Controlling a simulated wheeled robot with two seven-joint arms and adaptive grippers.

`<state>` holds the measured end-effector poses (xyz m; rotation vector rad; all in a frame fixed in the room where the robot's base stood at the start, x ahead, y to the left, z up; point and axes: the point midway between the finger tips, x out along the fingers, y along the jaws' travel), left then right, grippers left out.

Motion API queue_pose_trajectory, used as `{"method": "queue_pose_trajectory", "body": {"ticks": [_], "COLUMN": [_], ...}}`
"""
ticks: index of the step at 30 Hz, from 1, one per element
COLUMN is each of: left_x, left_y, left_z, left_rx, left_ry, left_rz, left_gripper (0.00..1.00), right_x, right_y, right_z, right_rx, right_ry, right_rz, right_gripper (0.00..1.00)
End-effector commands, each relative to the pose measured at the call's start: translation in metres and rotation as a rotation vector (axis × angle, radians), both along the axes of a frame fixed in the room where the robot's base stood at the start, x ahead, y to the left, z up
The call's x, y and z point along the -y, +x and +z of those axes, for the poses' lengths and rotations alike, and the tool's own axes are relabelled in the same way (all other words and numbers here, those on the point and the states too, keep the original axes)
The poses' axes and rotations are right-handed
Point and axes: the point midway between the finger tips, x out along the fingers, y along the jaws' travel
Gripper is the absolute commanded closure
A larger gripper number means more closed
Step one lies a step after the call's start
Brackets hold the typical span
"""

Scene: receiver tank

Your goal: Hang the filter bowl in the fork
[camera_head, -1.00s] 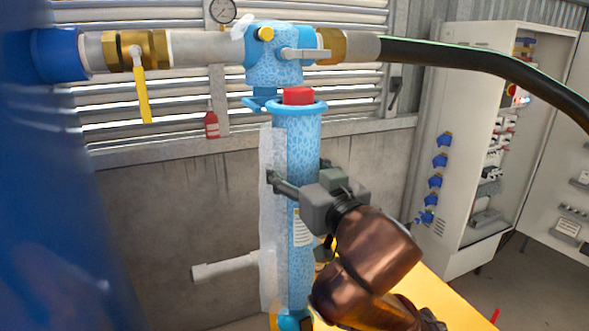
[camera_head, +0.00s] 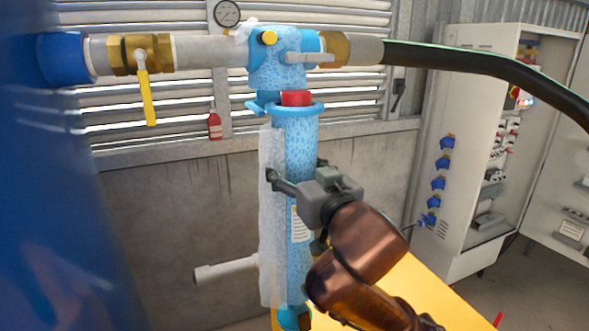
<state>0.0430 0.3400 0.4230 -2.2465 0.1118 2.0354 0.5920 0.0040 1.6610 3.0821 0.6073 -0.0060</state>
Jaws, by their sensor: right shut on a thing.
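The filter bowl (camera_head: 303,150) is a tall light-blue speckled cylinder with a rim at its top and a white label on its side. It stands upright just below the blue filter head (camera_head: 280,62). A red piece (camera_head: 296,98) shows at its mouth. A light-blue part (camera_head: 261,105), probably the fork, sticks out under the head at the left of the bowl's rim; the rest of it is hidden. Whether rim and fork touch, I cannot tell. My right gripper (camera_head: 294,184) is shut around the bowl's middle, coming from the right. My left gripper is not in view.
A grey pipe with a brass valve and yellow lever (camera_head: 146,90) runs left of the head; a black hose (camera_head: 470,62) runs right. A translucent strip (camera_head: 270,220) hangs along the bowl's left side. A white pipe stub (camera_head: 225,269) is lower left. An open cabinet (camera_head: 470,150) stands right.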

Motion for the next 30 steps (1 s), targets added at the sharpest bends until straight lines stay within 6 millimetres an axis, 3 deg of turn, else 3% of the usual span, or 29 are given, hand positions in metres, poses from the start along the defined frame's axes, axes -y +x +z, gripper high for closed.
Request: {"method": "queue_pose_trajectory", "body": {"ticks": [30], "left_x": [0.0], "left_y": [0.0], "left_z": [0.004], "left_rx": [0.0], "left_ry": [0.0], "left_rz": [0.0], "left_gripper": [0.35], "right_x": [-0.005], "right_y": [0.012], "right_z": [0.006], "right_rx": [0.014], "right_ry": [0.006], "right_rz": [0.002], "right_gripper": [0.93]}}
